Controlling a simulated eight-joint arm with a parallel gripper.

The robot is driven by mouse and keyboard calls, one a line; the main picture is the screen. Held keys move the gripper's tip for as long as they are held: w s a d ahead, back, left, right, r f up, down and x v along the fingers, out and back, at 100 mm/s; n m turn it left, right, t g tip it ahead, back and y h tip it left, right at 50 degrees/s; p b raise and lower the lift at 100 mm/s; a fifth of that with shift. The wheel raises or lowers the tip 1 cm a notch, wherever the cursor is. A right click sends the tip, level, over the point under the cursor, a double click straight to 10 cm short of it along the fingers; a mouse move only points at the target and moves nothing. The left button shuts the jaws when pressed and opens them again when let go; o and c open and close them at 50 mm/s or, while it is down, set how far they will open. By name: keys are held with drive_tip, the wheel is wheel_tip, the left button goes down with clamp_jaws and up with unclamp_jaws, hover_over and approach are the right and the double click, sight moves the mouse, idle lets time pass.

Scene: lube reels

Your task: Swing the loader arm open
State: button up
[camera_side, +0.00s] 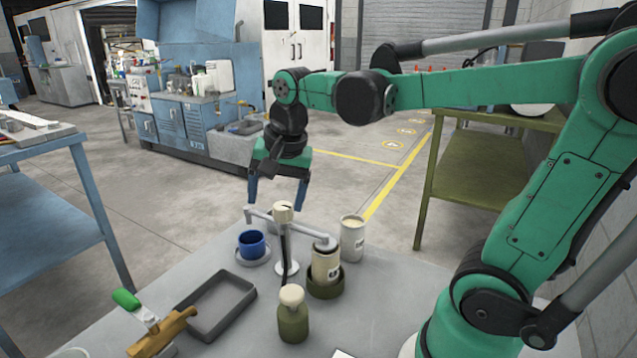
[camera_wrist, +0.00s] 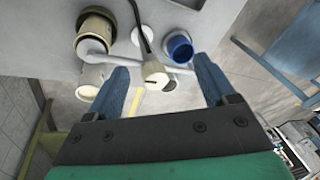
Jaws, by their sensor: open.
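The loader arm (camera_side: 305,232) is a light grey horizontal bar on a thin upright post, with a cream knob (camera_side: 284,211) on top. Its right end bends down over a cream canister (camera_side: 325,266) in an olive holder. My gripper (camera_side: 275,200) is open and empty, pointing down above the bar's left part and knob. In the wrist view the bar (camera_wrist: 180,68) runs across between my two blue fingers (camera_wrist: 161,66), with the knob (camera_wrist: 154,73) between them. I cannot tell whether a finger touches the bar.
A white canister (camera_side: 352,240) stands behind the olive holder. A blue mug (camera_side: 252,245) on a saucer is left of the post. A grey tray (camera_side: 240,307), a green bottle (camera_side: 292,322) and a green-handled tool (camera_side: 127,301) lie nearer the front. A black cable (camera_side: 284,265) hangs along the post.

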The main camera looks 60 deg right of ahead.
sight(283, 205)
drive_tip(key=d+m+g, duration=0.1)
drive_tip(key=m, duration=0.1)
drive_tip(key=w+d+m, duration=0.1)
drive_tip(key=m, duration=0.2)
drive_tip(key=w+d+m+g, duration=0.1)
drive_tip(key=d+m, duration=0.1)
drive_tip(key=shift+w+r+m+g, duration=0.15)
drive_tip(key=shift+r+m+g, duration=0.1)
drive_tip(key=shift+m+g, duration=0.05)
drive_tip(key=shift+w+d+m, duration=0.1)
drive_tip(key=shift+d+m, duration=0.15)
drive_tip(key=shift+m, duration=0.25)
drive_tip(key=shift+f, duration=2.85)
clamp_jaws()
